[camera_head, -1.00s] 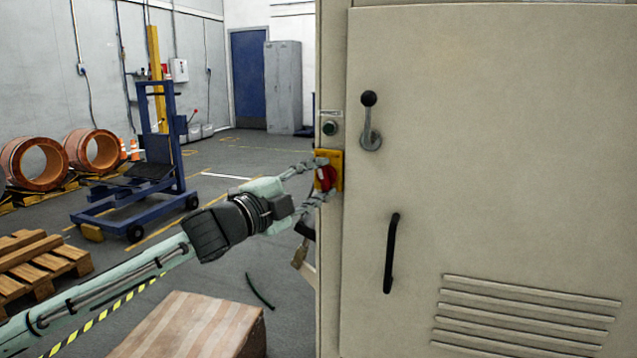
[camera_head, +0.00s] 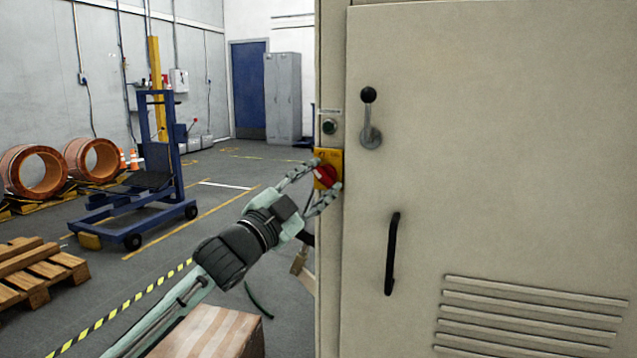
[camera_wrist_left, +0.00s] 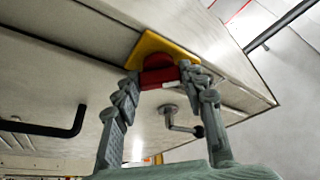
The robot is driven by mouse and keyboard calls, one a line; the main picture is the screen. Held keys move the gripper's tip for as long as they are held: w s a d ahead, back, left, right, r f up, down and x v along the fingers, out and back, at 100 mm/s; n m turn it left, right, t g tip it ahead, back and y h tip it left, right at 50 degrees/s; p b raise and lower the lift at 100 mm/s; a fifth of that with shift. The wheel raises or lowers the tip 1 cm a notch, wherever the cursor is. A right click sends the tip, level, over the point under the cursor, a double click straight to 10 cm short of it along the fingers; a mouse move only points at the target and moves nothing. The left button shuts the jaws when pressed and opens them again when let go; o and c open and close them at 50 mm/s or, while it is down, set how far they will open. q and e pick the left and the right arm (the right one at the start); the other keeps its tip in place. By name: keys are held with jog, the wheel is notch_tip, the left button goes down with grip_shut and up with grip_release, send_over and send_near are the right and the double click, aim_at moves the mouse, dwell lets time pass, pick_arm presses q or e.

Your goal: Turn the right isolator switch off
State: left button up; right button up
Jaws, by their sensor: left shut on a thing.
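The isolator switch is a red rotary knob (camera_head: 326,177) on a yellow plate (camera_head: 335,158), mounted on the narrow left side of the beige cabinet (camera_head: 480,120). My left gripper (camera_head: 326,180) is shut on the red knob, one finger on each side. The left wrist view also shows the red knob (camera_wrist_left: 159,76) between the fingertips and the yellow plate (camera_wrist_left: 150,46) behind it. In the head view the knob and gripper sit tilted. My right gripper is not in view.
A lever handle (camera_head: 370,120) and a black door handle (camera_head: 391,253) stick out from the cabinet front. A green button (camera_head: 329,127) is above the yellow plate. A wooden box (camera_head: 210,335) stands on the floor; a blue lift (camera_head: 150,170) is farther back.

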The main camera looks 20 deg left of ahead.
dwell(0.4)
pick_arm(q)
jog(key=o, duration=1.2)
jog(key=shift+c, duration=0.2)
jog(key=v, duration=1.2)
